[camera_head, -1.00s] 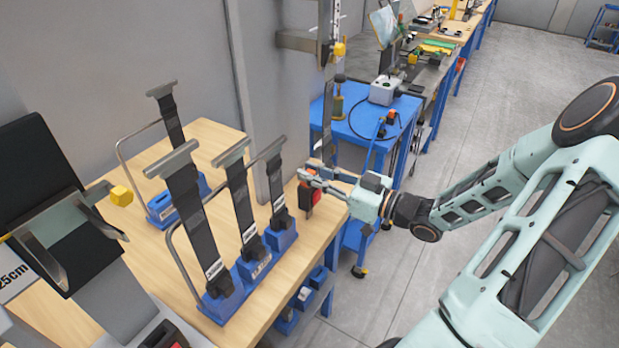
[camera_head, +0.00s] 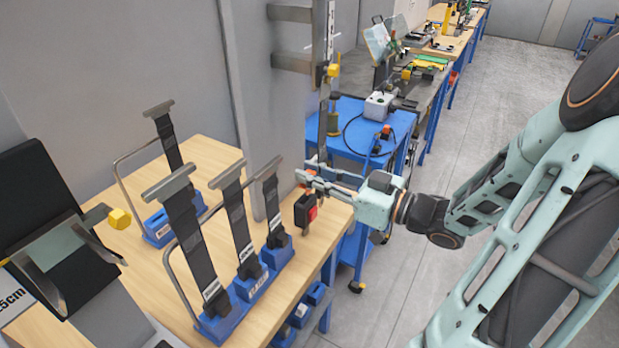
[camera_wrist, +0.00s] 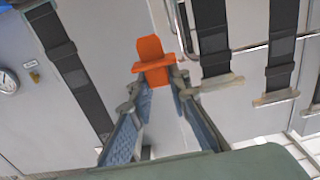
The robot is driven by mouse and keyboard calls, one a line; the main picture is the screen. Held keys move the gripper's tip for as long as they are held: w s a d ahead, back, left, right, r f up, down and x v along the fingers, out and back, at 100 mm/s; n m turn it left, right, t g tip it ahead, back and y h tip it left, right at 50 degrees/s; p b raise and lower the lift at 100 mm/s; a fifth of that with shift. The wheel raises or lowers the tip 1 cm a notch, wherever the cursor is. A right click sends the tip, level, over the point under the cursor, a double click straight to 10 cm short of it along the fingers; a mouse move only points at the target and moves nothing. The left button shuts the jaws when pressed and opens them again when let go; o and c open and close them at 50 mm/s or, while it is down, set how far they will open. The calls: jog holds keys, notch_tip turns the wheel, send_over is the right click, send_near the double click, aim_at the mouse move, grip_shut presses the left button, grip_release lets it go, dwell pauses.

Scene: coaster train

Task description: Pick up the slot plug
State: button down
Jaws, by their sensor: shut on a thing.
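The slot plug (camera_head: 302,213) shows in the head view as a small dark block with a red face, hanging just below my gripper's fingertips over the right end of the wooden table. In the wrist view the slot plug (camera_wrist: 151,50) is an orange tab with a wider crosspiece, held at the tips. My gripper (camera_head: 308,180) reaches in from the right, its fingers pointing left. In the wrist view my gripper (camera_wrist: 155,85) has both fingers closed in on the plug's sides. Whether the plug's bottom clears the table is hard to tell.
The wooden table (camera_head: 200,150) holds several dark straps with metal T-tops in blue bases (camera_head: 275,252) left of my gripper. A metal post (camera_head: 323,90) stands behind it. A blue cart (camera_head: 350,148) with a white device (camera_head: 379,104) is farther back. Grey floor (camera_head: 510,110) lies open at right.

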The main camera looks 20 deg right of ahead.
jog(key=s+d+r+b, duration=0.1)
jog(key=s+r+b, duration=0.1)
jog(key=s, duration=0.5)
jog(key=s+d+r+b, duration=0.1)
jog(key=s+r+b, duration=0.1)
jog(key=s, duration=0.5)
jog(key=shift+r+b, duration=0.3)
jog(key=shift+b, duration=0.25)
dwell(0.5)
